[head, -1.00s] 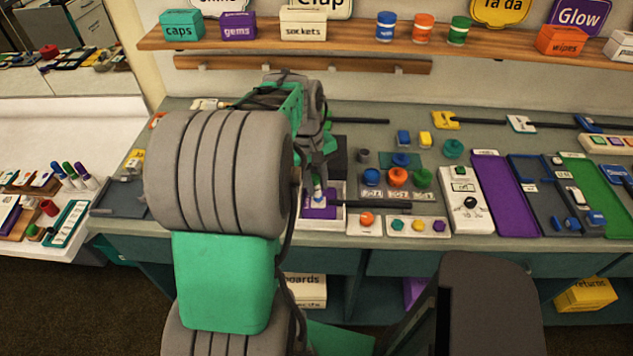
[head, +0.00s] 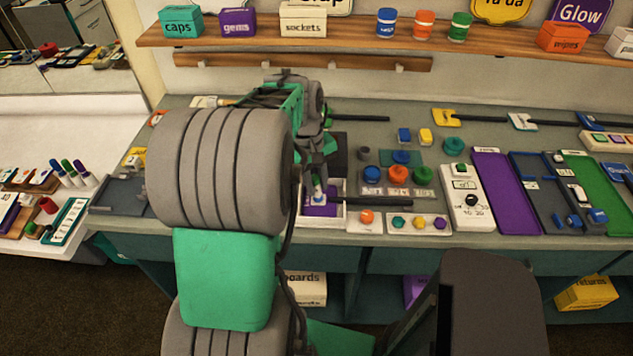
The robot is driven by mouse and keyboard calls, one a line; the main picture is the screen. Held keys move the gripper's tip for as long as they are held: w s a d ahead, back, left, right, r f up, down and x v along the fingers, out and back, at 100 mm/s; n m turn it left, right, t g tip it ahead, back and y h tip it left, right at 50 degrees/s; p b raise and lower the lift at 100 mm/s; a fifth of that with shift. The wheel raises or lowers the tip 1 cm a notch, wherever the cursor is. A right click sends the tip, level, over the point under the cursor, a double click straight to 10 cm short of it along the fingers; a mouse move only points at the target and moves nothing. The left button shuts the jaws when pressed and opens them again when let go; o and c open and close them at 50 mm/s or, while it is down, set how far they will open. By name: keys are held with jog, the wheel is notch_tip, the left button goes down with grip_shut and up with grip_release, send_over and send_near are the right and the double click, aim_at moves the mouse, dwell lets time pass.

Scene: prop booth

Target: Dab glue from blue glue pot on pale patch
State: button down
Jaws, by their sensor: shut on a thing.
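The blue glue pot (head: 371,173) stands at the left end of a row of pots, beside an orange pot (head: 397,174) and a green pot (head: 421,176). My gripper (head: 318,181) points down over a purple piece (head: 314,211) in a white-edged holder, left of the pots. It is shut on a small upright thing with a blue and whitish lower part (head: 319,194), probably an applicator. Its tip is at or just above the purple piece; I cannot tell if they touch. The pale patch cannot be made out clearly; the held thing and my arm hide part of that spot.
An orange knob on a white block (head: 366,217) and a white strip with coloured buttons (head: 418,223) lie in front of the pots. A white dial box (head: 467,198) stands to the right. A wooden shelf (head: 345,40) runs along the wall behind.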

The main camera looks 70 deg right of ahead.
jog(key=shift+d, duration=0.1)
jog(key=shift+d, duration=0.2)
jog(key=shift+a, duration=0.55)
jog(key=shift+p, duration=0.3)
jog(key=shift+d, duration=0.5)
jog(key=shift+a, duration=0.15)
jog(key=shift+a, duration=0.35)
